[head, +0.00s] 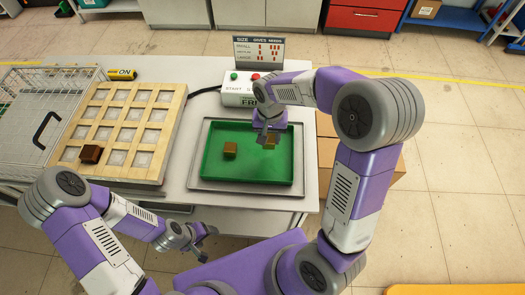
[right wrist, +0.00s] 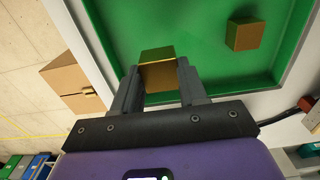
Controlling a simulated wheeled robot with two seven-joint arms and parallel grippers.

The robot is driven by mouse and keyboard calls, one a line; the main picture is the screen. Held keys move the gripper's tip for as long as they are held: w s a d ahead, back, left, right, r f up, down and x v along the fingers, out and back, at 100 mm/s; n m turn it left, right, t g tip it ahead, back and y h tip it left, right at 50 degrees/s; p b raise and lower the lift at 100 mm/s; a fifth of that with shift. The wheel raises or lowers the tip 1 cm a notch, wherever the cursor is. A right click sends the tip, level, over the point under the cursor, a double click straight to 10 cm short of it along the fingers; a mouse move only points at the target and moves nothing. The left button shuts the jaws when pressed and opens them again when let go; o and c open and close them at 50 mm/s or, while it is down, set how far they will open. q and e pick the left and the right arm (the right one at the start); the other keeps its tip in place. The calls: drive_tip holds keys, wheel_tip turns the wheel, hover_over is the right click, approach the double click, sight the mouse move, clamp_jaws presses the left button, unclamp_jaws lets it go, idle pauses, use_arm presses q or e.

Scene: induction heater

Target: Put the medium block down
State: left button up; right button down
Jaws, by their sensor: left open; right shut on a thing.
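My right gripper (head: 269,135) is shut on a brown-gold block (head: 270,141), which I take to be the medium block. It is over the right part of the green tray (head: 218,172); I cannot tell whether the block touches the tray floor. In the right wrist view the same block (right wrist: 157,69) sits between the fingertips of the gripper (right wrist: 158,78). A second brown-gold block (head: 230,149) rests in the tray, left of the held one; it also shows in the right wrist view (right wrist: 243,34). My left gripper (head: 204,236) is open and empty, low in front of the table.
A wooden grid (head: 123,125) with pale square cells stands to the left, with a dark red-brown block (head: 91,154) on it. A wire basket (head: 38,128) is at far left. Behind the tray are a control box (head: 240,92) and a size sign (head: 258,52). The tray's front is clear.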

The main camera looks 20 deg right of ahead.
drive_tip(key=shift+f+b, duration=0.85)
drive_tip(key=shift+f, duration=2.35)
drive_tip(key=shift+f, duration=0.1)
drive_tip(key=shift+f, duration=0.15)
drive_tip(key=c, duration=0.6)
unclamp_jaws()
wheel_tip(320, 180, up, 12)
drive_tip(key=p, duration=0.3)
drive_tip(key=shift+r, duration=0.25)
